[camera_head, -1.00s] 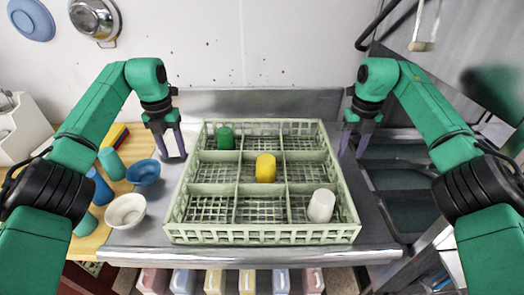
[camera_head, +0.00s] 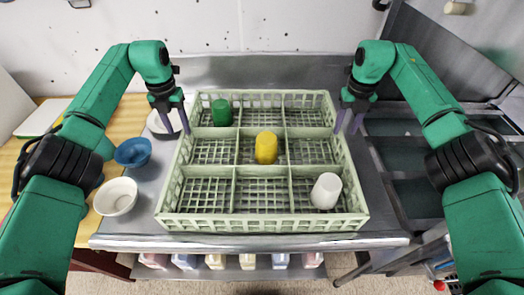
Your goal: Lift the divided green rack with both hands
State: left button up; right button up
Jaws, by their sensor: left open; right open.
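The divided green rack (camera_head: 262,224) sits flat on the metal counter. Its compartments hold a green cup (camera_head: 222,112) at the back left, a yellow cup (camera_head: 266,147) in the centre and a tilted white cup (camera_head: 326,191) at the front right. My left gripper (camera_head: 175,124) is open and points down at the rack's left side, toward the back. My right gripper (camera_head: 348,122) is open and points down at the right side, about level with the left one. I cannot tell whether either touches the rack wall.
A blue bowl (camera_head: 133,152) and a white bowl (camera_head: 116,196) stand left of the rack. Another pale bowl (camera_head: 160,122) is partly behind my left gripper. A sink (camera_head: 398,155) lies to the right. The metal counter (camera_head: 250,241) is bare along its front edge.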

aim_at(184, 145)
pick_arm(q)
jog(key=f, duration=0.7)
jog(key=shift+s+f, duration=0.15)
jog(key=shift+s, duration=0.1)
pick_arm(e)
jog(key=f, duration=0.7)
jog(key=shift+s+f, duration=0.1)
jog(key=shift+s, duration=0.15)
pick_arm(q)
jog(key=shift+w+f, duration=0.1)
jog(key=shift+f, duration=0.3)
pick_arm(e)
jog(key=shift+w+f, duration=0.1)
jog(key=shift+f, duration=0.4)
jog(key=shift+r, duration=0.1)
pick_arm(q)
jog(key=shift+r, duration=0.1)
grip_shut()
pick_arm(e)
grip_shut()
jog(key=shift+r, duration=0.1)
